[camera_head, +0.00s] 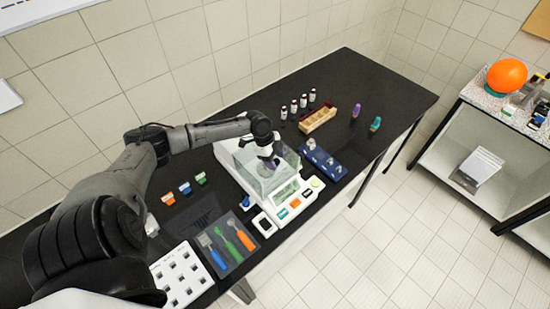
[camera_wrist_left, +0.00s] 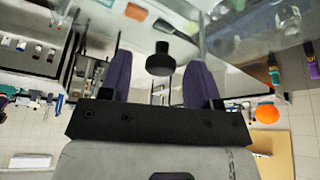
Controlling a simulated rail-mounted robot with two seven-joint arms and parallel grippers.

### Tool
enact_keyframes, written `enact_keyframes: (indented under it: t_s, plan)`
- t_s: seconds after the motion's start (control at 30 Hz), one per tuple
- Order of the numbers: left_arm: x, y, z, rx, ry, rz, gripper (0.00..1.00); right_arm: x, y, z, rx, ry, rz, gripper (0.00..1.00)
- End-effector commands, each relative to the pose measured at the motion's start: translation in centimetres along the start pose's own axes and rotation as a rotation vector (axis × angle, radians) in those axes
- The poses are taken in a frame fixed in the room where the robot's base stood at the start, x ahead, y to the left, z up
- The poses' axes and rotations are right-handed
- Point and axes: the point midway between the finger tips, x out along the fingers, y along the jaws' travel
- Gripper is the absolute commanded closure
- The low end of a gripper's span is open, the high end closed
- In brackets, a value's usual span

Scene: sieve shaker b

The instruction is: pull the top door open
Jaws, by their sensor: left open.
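A white balance (camera_head: 293,205) with a clear glass draft shield (camera_head: 252,174) stands on the black bench. The top door is the clear panel on top of the shield; in the left wrist view it spans the upper part as a glassy sheet (camera_wrist_left: 235,35). A black knob (camera_wrist_left: 160,64) on that panel shows between the two purple fingers. My left gripper (camera_head: 270,161) is open over the top of the shield, with a finger on each side of the knob. I cannot tell whether either finger touches it. The knob is hidden by the gripper in the head view.
Behind the balance are several small bottles (camera_head: 303,102) and a wooden rack (camera_head: 318,119). A blue weight block (camera_head: 323,162) is close on its right. A tray of brushes (camera_head: 228,240) and a white holed rack (camera_head: 181,274) lie in front.

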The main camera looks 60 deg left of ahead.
Motion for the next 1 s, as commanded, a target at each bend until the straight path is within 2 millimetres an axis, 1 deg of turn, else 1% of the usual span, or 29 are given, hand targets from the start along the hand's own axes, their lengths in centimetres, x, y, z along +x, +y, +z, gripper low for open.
enact_keyframes:
  t_s: [0.2, 0.27, 0.8, 1.0]
  plan:
    - [0.02, -0.01, 0.01, 0.0, 0.0, 0.0, 0.43, 0.01, -0.01, 0.02, 0.0, -0.001, 0.0, 1.0]
    - [0.01, -0.01, 0.01, 0.0, 0.0, 0.0, 0.48, 0.01, -0.02, 0.03, 0.0, -0.001, 0.0, 1.0]
    - [-0.01, 0.01, 0.01, 0.0, 0.0, 0.0, 1.0, 0.02, -0.18, 0.05, 0.005, -0.001, -0.005, 1.0]
    - [0.03, -0.03, 0.01, 0.001, 0.0, 0.001, 1.0, 0.1, -0.18, 0.08, 0.005, -0.001, -0.005, 1.0]
